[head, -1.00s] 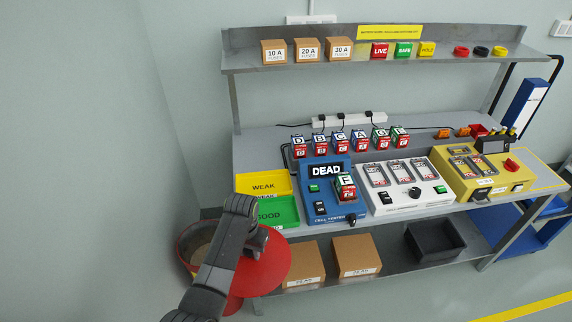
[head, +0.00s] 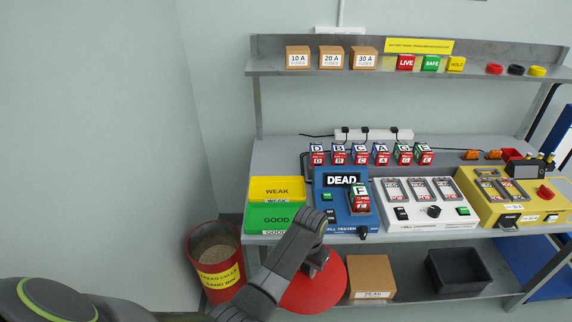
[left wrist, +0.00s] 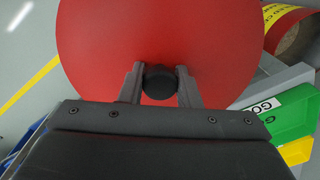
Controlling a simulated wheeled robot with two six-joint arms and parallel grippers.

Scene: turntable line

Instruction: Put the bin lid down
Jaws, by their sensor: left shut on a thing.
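The bin lid (head: 318,287) is a round red disc with a black knob. My left gripper (head: 318,262) is shut on the knob and holds the lid in front of the bench's lower shelf, to the right of the bin. In the left wrist view the two fingers (left wrist: 160,84) clasp the black knob, with the red lid (left wrist: 150,35) beyond. My right gripper is in neither view.
Yellow WEAK (head: 277,184) and green GOOD (head: 272,229) trays sit at the bench's left end, just above my gripper. A blue cell tester (head: 345,220) stands beside them. A cardboard box (head: 371,277) and a black crate (head: 458,270) sit on the lower shelf.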

